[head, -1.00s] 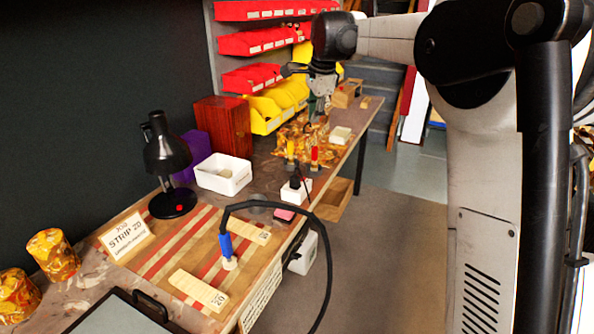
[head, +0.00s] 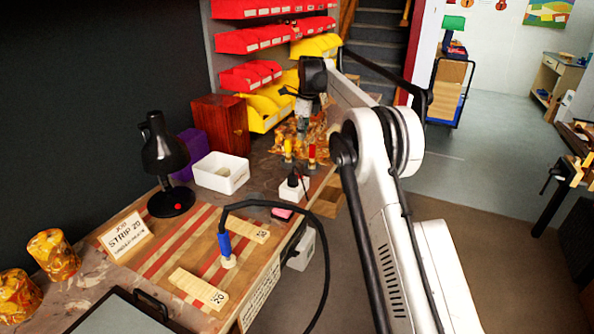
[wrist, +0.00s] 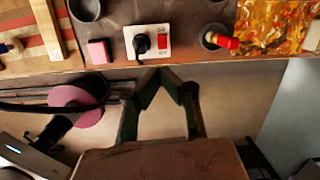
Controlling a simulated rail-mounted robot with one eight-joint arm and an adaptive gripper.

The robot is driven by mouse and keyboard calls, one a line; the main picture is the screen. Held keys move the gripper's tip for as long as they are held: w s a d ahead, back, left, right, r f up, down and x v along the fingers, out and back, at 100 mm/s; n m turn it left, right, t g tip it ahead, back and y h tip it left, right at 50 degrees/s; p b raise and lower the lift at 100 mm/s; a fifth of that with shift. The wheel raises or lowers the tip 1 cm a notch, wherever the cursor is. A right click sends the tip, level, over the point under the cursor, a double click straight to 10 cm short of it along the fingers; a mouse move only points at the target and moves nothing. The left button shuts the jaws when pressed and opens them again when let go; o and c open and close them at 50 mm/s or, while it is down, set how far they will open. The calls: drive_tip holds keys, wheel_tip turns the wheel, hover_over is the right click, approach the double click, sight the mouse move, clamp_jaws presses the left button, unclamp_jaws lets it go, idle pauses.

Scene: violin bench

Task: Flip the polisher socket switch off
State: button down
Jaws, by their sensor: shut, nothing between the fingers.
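The polisher socket (wrist: 129,34) is a white plate on the bench near its front edge, with a black plug (wrist: 141,43) in its left part and a red switch (wrist: 162,43) on its right. In the head view the socket (head: 294,191) is a small white block with the plug in it. My gripper (wrist: 160,71) is shut and empty, its fingertips at the bench's front edge in the wrist view, just below the socket and apart from the switch. In the head view my gripper (head: 303,134) is farther back along the bench; its fingertips are hard to make out.
A red-topped jar (wrist: 222,42) stands right of the socket, and a pink block (wrist: 98,51) lies left. A pink disc (wrist: 78,107) shows below the bench edge. A white bin (head: 221,174) and a black lamp (head: 165,160) stand farther left. The floor in front is clear.

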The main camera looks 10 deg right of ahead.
drive_tip(key=shift+w+f+m, duration=0.3)
drive_tip(key=shift+f, duration=0.4)
drive_tip(key=shift+w+f+m, duration=0.3)
drive_tip(key=shift+f, duration=0.35)
drive_tip(key=f, duration=0.4)
drive_tip(key=a+f, duration=0.1)
drive_tip(key=f, duration=0.4)
drive_tip(key=w+f, duration=0.1)
drive_tip(key=f, duration=0.4)
drive_tip(key=shift+a+b, duration=0.15)
drive_tip(key=shift+b, duration=0.15)
